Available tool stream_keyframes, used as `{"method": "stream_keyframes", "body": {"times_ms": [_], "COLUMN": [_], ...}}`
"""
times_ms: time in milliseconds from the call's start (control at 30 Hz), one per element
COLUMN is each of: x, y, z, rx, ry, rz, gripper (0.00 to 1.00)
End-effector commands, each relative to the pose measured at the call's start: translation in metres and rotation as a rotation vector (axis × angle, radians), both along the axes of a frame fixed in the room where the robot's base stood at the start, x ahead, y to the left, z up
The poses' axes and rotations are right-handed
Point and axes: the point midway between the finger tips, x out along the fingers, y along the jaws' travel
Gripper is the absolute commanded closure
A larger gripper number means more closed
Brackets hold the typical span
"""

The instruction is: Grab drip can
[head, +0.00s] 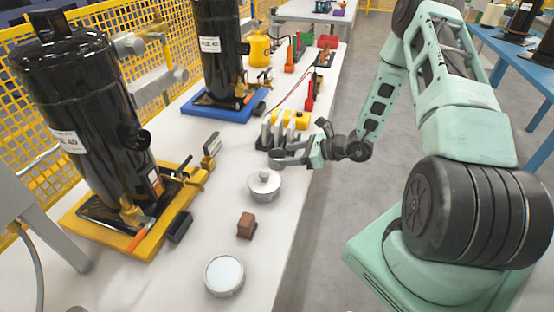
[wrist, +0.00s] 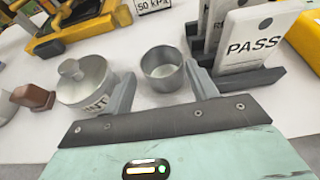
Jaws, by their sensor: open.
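A small open-topped grey metal can, which fits the drip can, shows in the wrist view (wrist: 162,68) just ahead of and between my fingertips. In the head view the can (head: 277,158) is on the white table, right at the end of my gripper (head: 290,152). My gripper also shows in the wrist view (wrist: 159,84); its fingers are spread, one on each side of the can, with nothing held. I cannot tell whether a finger touches it. The can stands upright and looks empty.
A lidded metal tin (wrist: 85,82) with lettering stands close beside the left finger. A rack of cards, one marked PASS (wrist: 252,40), stands close by the right finger. A brown block (head: 246,225) and round pale-topped tin (head: 224,275) lie nearer on the table (head: 200,245). Black compressors (head: 82,110) stand left.

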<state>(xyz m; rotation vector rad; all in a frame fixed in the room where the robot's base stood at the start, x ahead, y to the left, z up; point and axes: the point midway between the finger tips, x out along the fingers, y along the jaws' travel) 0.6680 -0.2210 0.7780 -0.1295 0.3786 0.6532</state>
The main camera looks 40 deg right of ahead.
Motion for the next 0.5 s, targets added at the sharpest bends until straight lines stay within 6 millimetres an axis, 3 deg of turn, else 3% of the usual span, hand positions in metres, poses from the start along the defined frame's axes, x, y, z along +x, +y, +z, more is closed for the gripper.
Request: {"method": "stream_keyframes", "body": {"times_ms": [267, 500], "x": [0.016, 0.043], "y": [0.013, 0.031], "z": [-0.007, -0.02], "rx": [0.0, -0.001], "ry": [-0.001, 0.0], "rz": [0.002, 0.004], "gripper": [0.42, 0.42]}}
